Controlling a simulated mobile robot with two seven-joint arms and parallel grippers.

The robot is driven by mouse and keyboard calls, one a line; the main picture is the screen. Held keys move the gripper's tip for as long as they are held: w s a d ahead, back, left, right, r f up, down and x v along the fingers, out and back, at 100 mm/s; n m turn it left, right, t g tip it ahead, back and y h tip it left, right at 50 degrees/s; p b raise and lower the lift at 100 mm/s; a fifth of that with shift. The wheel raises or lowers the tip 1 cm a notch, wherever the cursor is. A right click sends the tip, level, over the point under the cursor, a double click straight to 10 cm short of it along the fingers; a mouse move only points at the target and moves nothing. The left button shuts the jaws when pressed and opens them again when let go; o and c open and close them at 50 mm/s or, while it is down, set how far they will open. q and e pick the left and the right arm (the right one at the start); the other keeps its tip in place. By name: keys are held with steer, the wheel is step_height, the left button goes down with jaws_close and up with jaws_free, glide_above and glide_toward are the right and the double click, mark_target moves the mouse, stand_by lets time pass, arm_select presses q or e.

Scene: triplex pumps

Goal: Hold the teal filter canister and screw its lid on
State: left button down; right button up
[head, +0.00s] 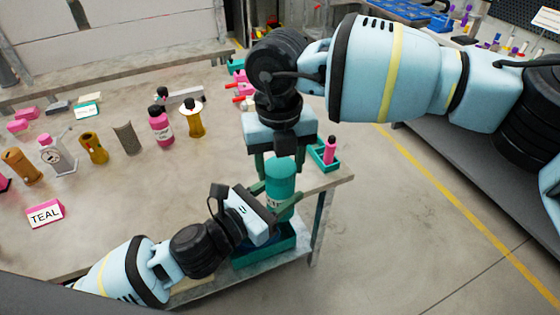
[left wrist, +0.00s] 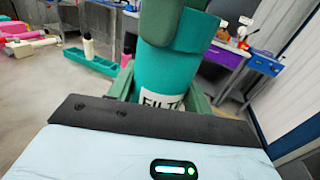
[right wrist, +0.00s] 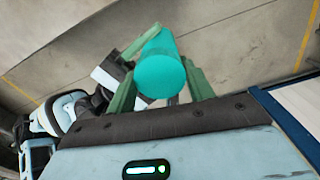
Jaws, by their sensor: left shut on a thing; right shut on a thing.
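The teal filter canister (head: 283,208) stands upright near the table's right corner, with part of a white label showing. My left gripper (head: 272,203) is shut around its body from the side. The canister and its label show close up in the left wrist view (left wrist: 158,82). The teal lid (head: 281,172) is at the canister's top, in line with it. My right gripper (head: 280,180) points down and is shut on the lid. The lid's round top fills the space between its green fingers in the right wrist view (right wrist: 161,76). Fingers hide the seam, so I cannot tell how tightly the lid sits.
A teal tray (head: 262,257) lies below the canister. A small green tray with a pink bottle (head: 330,150) stands at the table's right edge. The table's front left is clear.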

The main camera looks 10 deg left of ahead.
steer(key=o, duration=1.1)
steer(key=shift+c, duration=0.2)
steer(key=shift+r, duration=2.25)
steer(key=shift+c, duration=0.4)
steer(key=r+n, duration=0.1)
steer(key=n, duration=0.2)
steer(key=shift+a+r, duration=0.15)
steer(key=shift+r, duration=0.2)
steer(key=shift+r+n, duration=0.45)
steer(key=shift+n, duration=0.4)
steer(key=shift+r+n, duration=0.45)
steer(key=shift+n, duration=0.4)
